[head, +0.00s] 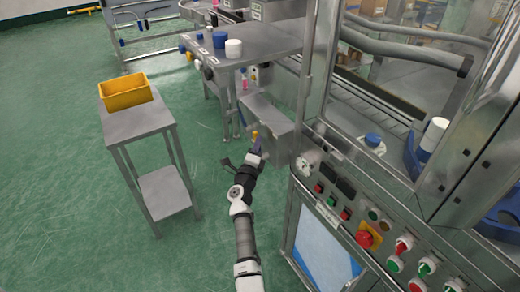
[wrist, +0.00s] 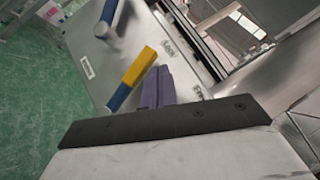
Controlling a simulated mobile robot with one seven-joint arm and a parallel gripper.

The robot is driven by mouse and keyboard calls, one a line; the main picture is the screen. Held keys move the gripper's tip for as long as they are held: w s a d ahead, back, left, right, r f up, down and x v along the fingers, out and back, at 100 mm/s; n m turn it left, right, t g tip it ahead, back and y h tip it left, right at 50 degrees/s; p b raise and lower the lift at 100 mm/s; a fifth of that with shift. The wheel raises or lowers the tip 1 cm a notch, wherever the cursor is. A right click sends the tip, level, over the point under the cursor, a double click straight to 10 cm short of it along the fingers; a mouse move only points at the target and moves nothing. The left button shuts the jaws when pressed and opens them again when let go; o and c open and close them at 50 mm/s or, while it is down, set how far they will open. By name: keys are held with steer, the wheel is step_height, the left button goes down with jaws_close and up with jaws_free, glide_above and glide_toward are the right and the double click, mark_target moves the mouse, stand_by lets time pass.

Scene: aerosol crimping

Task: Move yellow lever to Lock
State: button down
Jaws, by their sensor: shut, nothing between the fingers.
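The yellow lever (wrist: 139,66) sticks out from the face of a grey metal box (wrist: 85,62) in the wrist view. Its lower part is blue. In the head view the lever shows small (head: 255,135) on the box (head: 268,119). My gripper (wrist: 158,80) has purple fingers, shut and empty, close beside the lever on its right. I cannot tell whether they touch. Small labels (wrist: 168,47) are on the box near the lever, too blurred to read surely. A blue handle (wrist: 108,14) sits higher on the same face.
A metal table (head: 240,52) with blue and white caps stands behind the box. A small stand (head: 137,122) with a yellow bin (head: 126,92) is at left. A control panel (head: 370,235) with buttons and a red switch is at right. Green floor between is clear.

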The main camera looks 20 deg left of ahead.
steer(key=shift+w+a, duration=0.35)
steer(key=shift+a, duration=0.1)
steer(key=shift+a, duration=0.1)
steer(key=shift+r, duration=0.1)
stand_by(0.4)
